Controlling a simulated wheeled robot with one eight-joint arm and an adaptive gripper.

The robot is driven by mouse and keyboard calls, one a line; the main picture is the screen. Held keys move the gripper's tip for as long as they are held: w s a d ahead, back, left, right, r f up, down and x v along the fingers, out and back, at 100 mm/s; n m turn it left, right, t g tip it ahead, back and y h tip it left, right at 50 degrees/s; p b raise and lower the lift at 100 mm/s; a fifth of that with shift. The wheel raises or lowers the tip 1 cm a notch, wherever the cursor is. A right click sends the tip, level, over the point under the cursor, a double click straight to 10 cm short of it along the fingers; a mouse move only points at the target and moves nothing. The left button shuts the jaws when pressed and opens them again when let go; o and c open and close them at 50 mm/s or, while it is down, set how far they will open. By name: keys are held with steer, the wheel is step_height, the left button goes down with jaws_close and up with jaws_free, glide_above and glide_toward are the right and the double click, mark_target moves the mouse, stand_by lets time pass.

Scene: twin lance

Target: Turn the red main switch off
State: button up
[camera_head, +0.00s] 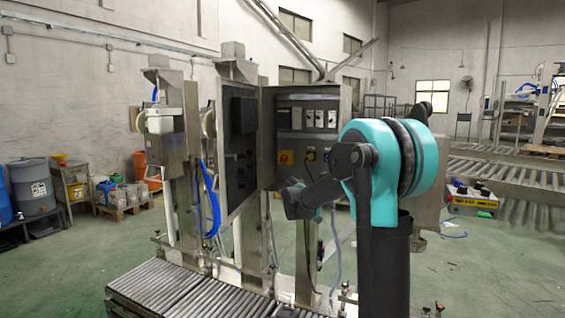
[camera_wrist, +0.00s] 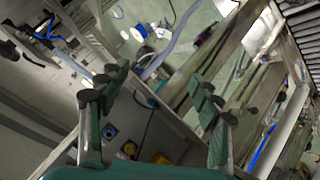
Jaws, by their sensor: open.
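The red main switch (camera_head: 286,157) sits on a yellow plate in the lower left of the open control cabinet (camera_head: 312,98), in the head view. Its exact knob angle is too small to read. My gripper (camera_wrist: 163,100) is open and empty, with its two teal and dark fingers spread apart in the wrist view. In the head view my arm's end is in front of and below the cabinet, with the fingers mostly hidden. In the wrist view, small yellow and blue fittings show low between the fingers, apart from them; I cannot tell surely which is the switch.
The cabinet door (camera_head: 238,140) stands open at the left of the box. A yellow plug (camera_head: 311,155) with a black cable is right of the switch. A roller conveyor (camera_head: 165,293) runs below. Steel posts and blue hoses (camera_head: 213,208) stand at the left.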

steer(key=w+a+r+n+t+h, duration=0.1)
steer(key=w+a+r+t, duration=0.2)
steer(key=w, duration=0.6)
steer(key=w+a+r+t+h, duration=0.1)
steer(key=w+a+r, duration=0.4)
steer(key=w, duration=0.4)
steer(key=n+t, duration=0.2)
steer(key=t, duration=0.1)
glide_toward(283, 160)
steer(key=x, duration=0.2)
steer(key=shift+x, duration=3.75)
steer(key=c, duration=1.2)
